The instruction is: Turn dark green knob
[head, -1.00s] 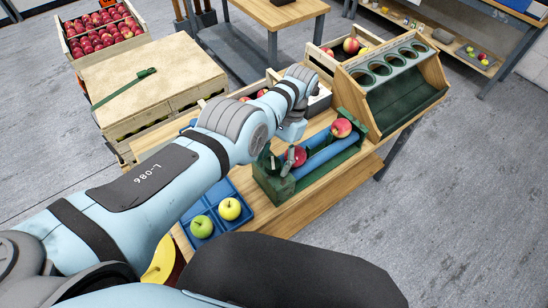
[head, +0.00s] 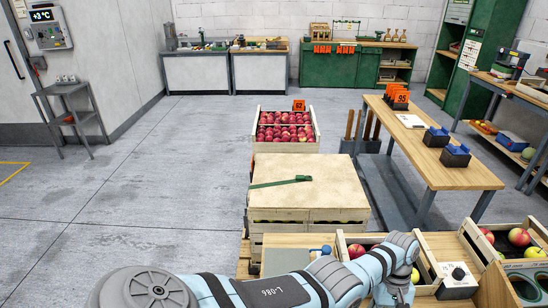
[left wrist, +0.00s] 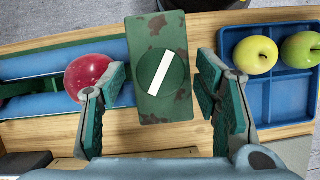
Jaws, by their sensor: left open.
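The dark green knob (left wrist: 176,84) is round with a white bar across it, set on a mottled green box (left wrist: 150,30) in the left wrist view. The bar leans, its top to the right. My left gripper (left wrist: 161,74) is open, with one finger on each side of the box's near part and the knob ahead between them. I cannot tell whether the fingers touch anything. In the head view only my left arm shows at the bottom; the knob and fingers are out of frame. My right gripper is not in view.
A red apple (left wrist: 88,76) lies on blue rollers (left wrist: 40,62) close to the left finger. A blue tray (left wrist: 285,103) with yellow and green apples is at right. In the head view, a white box with a black dial (head: 457,275) stands near my arm, beside apple crates.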

